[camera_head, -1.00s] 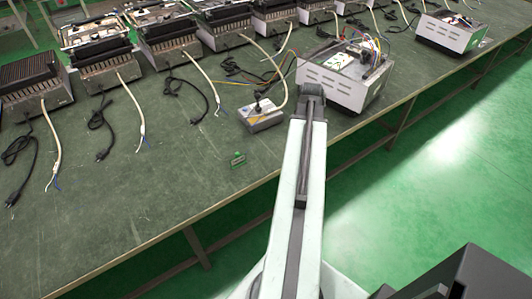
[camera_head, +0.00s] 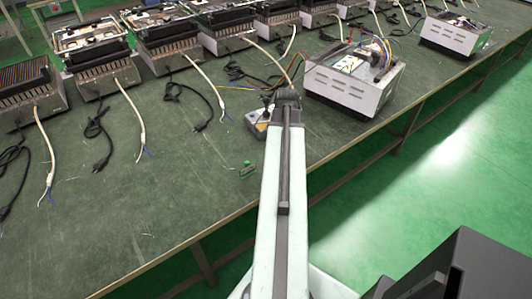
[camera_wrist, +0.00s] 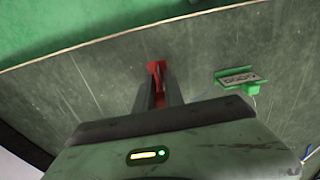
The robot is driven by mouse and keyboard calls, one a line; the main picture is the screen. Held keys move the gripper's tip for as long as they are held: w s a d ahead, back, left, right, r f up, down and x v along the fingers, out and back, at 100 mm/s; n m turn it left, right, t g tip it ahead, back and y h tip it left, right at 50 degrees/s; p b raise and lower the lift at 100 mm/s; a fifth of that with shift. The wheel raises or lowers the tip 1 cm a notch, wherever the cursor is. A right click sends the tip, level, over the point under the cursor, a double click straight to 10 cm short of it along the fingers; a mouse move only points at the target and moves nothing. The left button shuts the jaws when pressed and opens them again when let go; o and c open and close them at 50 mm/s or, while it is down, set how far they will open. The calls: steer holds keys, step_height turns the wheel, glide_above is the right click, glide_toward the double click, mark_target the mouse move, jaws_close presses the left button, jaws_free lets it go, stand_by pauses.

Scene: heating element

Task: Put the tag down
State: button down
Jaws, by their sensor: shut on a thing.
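My gripper (camera_wrist: 157,90) shows in the wrist view with its two dark fingers close together. They are shut on a small red piece, which appears to be the tag (camera_wrist: 156,69), held at the fingertips over the table. Most of the tag is hidden between the fingers. I cannot tell whether it touches the table top. In the head view my arm hides the gripper and the tag.
The green table (camera_head: 105,215) has free room at front left. A small box (camera_head: 258,122) and a white unit (camera_head: 355,83) stand near my arm's end.

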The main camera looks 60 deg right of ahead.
steer(key=shift+s+r, duration=0.1)
steer(key=shift+s, duration=0.1)
steer(key=shift+w, duration=0.3)
steer(key=shift+w+f+b, duration=0.65)
steer(key=shift+f+b, duration=0.1)
steer(key=shift+f, duration=0.1)
steer(key=f+b, duration=0.1)
steer(key=s+f+b, duration=0.1)
steer(key=shift+d+f+b, duration=0.15)
steer(key=shift+f+b, duration=0.05)
steer(key=shift+b, duration=0.1)
steer(key=shift+w+r, duration=0.2)
steer(key=shift+w, duration=0.15)
steer(key=shift+f, duration=0.2)
steer(key=c, duration=1.4)
jaws_free()
steer(key=shift+c, duration=0.2)
steer(key=shift+r, duration=0.2)
